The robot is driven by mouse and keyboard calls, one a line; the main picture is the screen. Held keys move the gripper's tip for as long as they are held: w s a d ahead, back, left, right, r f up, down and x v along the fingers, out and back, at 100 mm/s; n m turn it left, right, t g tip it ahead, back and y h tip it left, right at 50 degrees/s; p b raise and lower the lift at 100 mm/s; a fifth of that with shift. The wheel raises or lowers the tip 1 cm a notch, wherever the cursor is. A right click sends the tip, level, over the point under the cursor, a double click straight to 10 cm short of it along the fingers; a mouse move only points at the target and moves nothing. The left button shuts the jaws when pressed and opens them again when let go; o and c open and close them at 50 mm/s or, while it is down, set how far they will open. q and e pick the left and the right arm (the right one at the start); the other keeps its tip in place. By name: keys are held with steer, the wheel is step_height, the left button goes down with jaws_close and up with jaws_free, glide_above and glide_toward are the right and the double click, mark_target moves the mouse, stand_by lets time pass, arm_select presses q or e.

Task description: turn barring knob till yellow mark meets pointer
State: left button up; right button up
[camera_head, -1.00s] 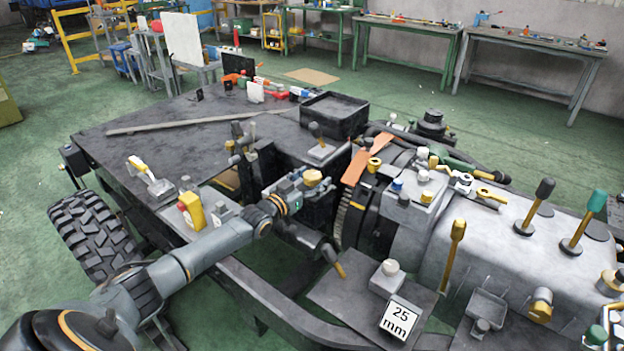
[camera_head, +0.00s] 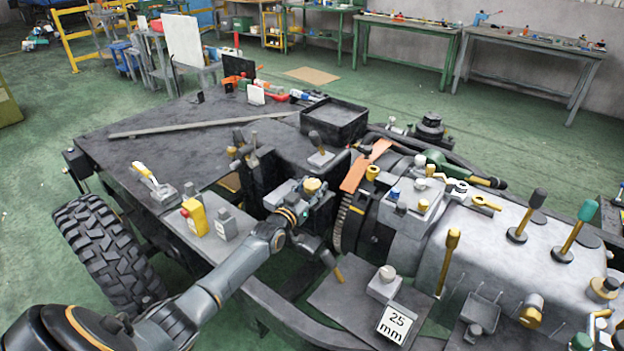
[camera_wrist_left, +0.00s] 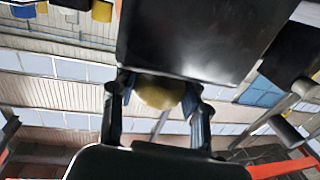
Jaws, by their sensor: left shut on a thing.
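My left gripper (camera_head: 308,194) is shut on a small yellow-brass knob (camera_head: 312,185) beside the dark housing on the chassis. In the left wrist view my two fingers (camera_wrist_left: 158,104) stand on either side of the rounded knob (camera_wrist_left: 160,90), just under a dark block. A toothed wheel (camera_head: 343,222) sits to the right of the gripper, with a small yellow patch (camera_head: 357,210) on the drum beside it. An orange strip (camera_head: 355,176) slants over the top of the wheel. I cannot tell which part is the pointer. My right gripper is not in view.
A yellow box with a red button (camera_head: 194,215) stands left of my forearm. Tall levers (camera_head: 575,228) rise from the grey casing. A black tray (camera_head: 334,122) sits behind.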

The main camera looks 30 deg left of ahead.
arm_select(q)
steer(key=n+y+p, duration=0.1)
steer(key=y+p, duration=0.1)
steer(key=n+g+y+p, duration=0.1)
steer(key=n+y+p, duration=0.1)
steer(key=shift+d+r, duration=0.2)
steer(key=n+g+y, duration=0.1)
steer(key=y, duration=0.1)
steer(key=shift+w+f+n+y+p, duration=0.1)
steer(key=shift+n+y+p, duration=0.3)
steer(key=shift+f+n+g+y+b, duration=0.15)
steer(key=shift+n+g+y+b, duration=0.15)
steer(key=shift+n+g+y, duration=0.65)
steer(key=n+g+y+b, duration=0.3)
steer(key=g+b, duration=0.1)
steer(key=b, duration=0.3)
steer(key=n+g+y+b, duration=0.4)
steer(key=g+b, duration=0.1)
steer(key=b, duration=0.2)
steer(key=shift+a, duration=0.15)
steer(key=shift+n+g+b, duration=0.35)
steer(key=shift+g+b, duration=0.2)
steer(key=shift+b, duration=0.25)
steer(key=shift+r, duration=0.2)
steer(key=shift+r, duration=0.15)
steer(key=o, duration=1)
steer(key=shift+o, duration=0.8)
steer(key=shift+f, duration=0.2)
